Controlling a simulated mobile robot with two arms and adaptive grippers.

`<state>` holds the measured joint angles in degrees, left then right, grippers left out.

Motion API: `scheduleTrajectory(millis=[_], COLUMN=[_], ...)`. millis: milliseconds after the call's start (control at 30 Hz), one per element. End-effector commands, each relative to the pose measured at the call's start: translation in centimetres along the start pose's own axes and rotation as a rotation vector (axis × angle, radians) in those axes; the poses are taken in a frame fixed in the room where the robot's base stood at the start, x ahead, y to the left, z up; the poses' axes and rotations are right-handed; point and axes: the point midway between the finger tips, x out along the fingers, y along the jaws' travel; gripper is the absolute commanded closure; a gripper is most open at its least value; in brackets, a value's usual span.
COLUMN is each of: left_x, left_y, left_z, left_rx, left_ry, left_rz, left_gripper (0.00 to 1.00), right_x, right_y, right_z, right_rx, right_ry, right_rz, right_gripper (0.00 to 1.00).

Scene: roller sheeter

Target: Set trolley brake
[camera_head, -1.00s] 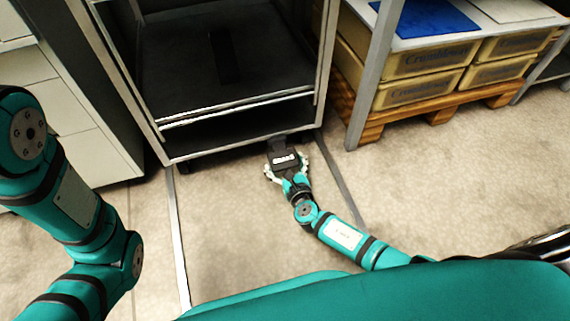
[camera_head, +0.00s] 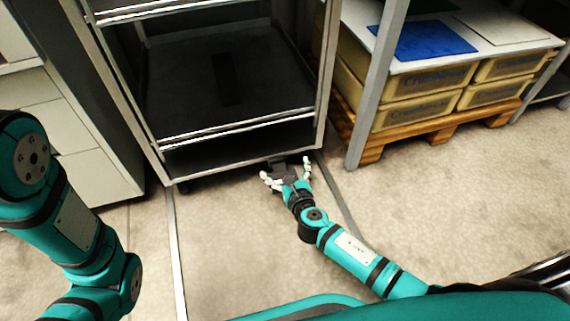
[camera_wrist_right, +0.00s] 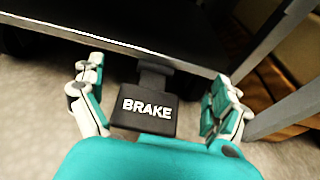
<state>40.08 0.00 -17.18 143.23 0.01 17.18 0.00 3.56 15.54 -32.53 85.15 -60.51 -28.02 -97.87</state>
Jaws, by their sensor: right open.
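The trolley (camera_head: 235,165) is a tall metal frame with dark shelves, standing at the upper middle of the head view. In the right wrist view, its black brake pedal (camera_wrist_right: 145,108), marked "BRAKE" in white, sticks out from under the lower edge. My right gripper (camera_head: 286,170) is open, low at the trolley's front edge. In the right wrist view its two fingers (camera_wrist_right: 152,92) stand apart on either side of the pedal, with gaps to it. In the head view the gripper mostly hides the pedal. My left arm shows at the left, but its gripper is out of view.
White drawers (camera_head: 75,130) stand left of the trolley. At the right, a rack with a grey post (camera_head: 376,85) holds yellow crates (camera_head: 425,108) on a wooden pallet (camera_head: 440,132). Floor rails run from both sides of the trolley. The floor (camera_head: 235,240) in front is clear.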

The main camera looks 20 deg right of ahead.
Motion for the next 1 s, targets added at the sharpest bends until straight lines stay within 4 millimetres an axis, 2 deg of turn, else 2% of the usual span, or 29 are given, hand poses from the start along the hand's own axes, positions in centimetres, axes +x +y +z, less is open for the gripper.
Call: scheduleTrajectory(millis=[100, 267, 833, 933, 1000], left_x=[0.0, 0.0, 0.0, 0.1, 0.0], left_y=[0.0, 0.0, 0.0, -0.2, -0.5], left_z=[0.0, 0.0, 0.0, 0.5, 1.4], left_rx=[0.0, 0.0, 0.0, -0.002, -0.004], left_ry=[0.001, 0.001, 0.001, -0.014, -0.037], left_rz=[0.0, 0.0, 0.0, -0.004, -0.012], left_gripper=[0.2, 0.2, 0.2, 0.2, 0.2], right_x=[-0.4, -0.7, -0.8, -1.3, -2.2], right_y=[0.0, 0.1, 0.1, 1.0, 2.6], right_z=[1.7, 2.8, 3.0, 4.0, 5.8], right_rx=[-0.002, -0.002, 0.001, 0.059, 0.176], right_ry=[-0.004, -0.001, 0.001, -0.004, -0.012], right_rz=[0.002, 0.002, 0.003, 0.034, 0.096], right_gripper=[0.0, 0.0, 0.0, 0.0, 0.0])
